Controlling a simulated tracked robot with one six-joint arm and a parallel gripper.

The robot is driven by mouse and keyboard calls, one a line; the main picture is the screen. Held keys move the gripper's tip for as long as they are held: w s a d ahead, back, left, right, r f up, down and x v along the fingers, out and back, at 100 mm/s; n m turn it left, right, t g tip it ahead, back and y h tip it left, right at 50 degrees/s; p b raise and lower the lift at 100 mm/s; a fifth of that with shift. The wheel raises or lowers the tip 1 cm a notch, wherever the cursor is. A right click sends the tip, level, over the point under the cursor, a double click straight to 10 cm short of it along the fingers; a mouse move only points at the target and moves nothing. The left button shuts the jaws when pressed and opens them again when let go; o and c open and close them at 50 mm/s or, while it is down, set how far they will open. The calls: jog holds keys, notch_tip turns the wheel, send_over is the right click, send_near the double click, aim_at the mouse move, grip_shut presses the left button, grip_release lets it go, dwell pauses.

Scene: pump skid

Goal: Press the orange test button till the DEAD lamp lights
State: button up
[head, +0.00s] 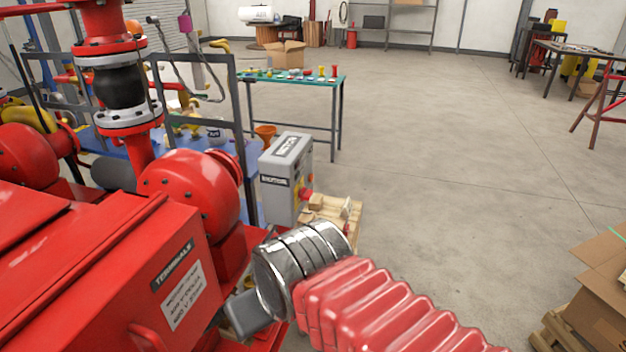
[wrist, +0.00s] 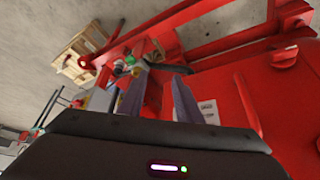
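I cannot pick out the orange test button or the DEAD lamp for certain in either view. A grey box (head: 287,185) with a lettered top and a dark front label stands beyond the red motor, with red and yellow parts on its right side. In the wrist view, small green and pink spots (wrist: 126,66) show beyond the fingers, too small to identify. My gripper (wrist: 156,88) has its two grey fingers apart, with nothing seen held between them. In the head view only its grey body (head: 246,316) shows, beside the red terminals box (head: 150,285); its fingertips are hidden.
Red pump pipework (head: 104,90) and a dark frame rise at the left. A green-topped bench (head: 300,78) stands farther back. Cardboard boxes (head: 600,285) are at the right edge. The middle floor is clear.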

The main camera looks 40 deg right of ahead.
grip_shut()
dwell(1.5)
